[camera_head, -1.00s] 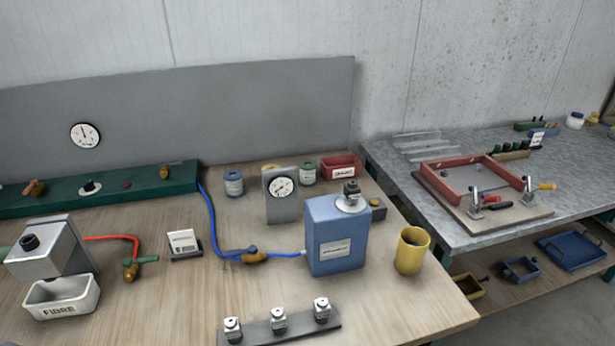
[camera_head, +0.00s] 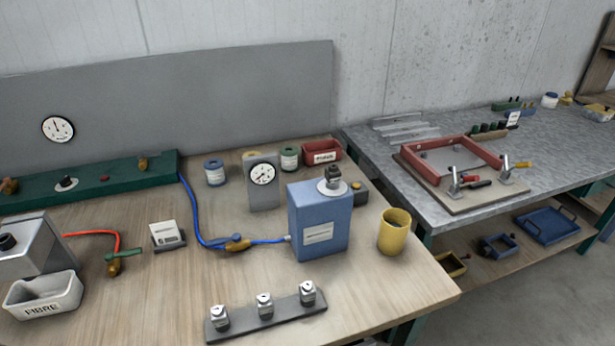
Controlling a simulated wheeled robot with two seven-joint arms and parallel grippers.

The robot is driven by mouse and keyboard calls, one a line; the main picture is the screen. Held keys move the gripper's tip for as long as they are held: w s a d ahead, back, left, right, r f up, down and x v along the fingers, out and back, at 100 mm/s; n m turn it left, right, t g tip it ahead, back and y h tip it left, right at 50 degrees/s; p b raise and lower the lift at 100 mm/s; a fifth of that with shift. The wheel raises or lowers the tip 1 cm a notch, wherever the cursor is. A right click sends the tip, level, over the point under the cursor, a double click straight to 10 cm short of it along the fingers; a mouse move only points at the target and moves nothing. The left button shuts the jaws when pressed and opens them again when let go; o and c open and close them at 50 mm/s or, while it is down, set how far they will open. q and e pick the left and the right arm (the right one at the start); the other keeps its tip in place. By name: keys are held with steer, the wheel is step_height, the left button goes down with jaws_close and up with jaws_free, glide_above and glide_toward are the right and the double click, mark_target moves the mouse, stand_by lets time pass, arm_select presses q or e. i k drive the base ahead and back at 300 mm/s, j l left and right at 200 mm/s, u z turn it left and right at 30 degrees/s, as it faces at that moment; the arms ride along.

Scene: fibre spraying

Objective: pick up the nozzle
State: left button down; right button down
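The grey bar (camera_head: 285,312) lies at a slant. I cannot tell which one the task means. Neither of my grippers is in view.
Behind the bar stand a blue tank (camera_head: 320,222) with a blue hose and a yellow cup (camera_head: 394,231). A white FIBRE bin (camera_head: 44,296) is at the left. A metal table (camera_head: 400,205) with a red frame (camera_head: 436,174) is at the right. Bare wood surrounds the bar.

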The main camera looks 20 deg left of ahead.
mark_target(332, 174)
steer(key=k+l, duration=0.6)
steer(key=k, duration=0.15)
steer(key=u, duration=0.05)
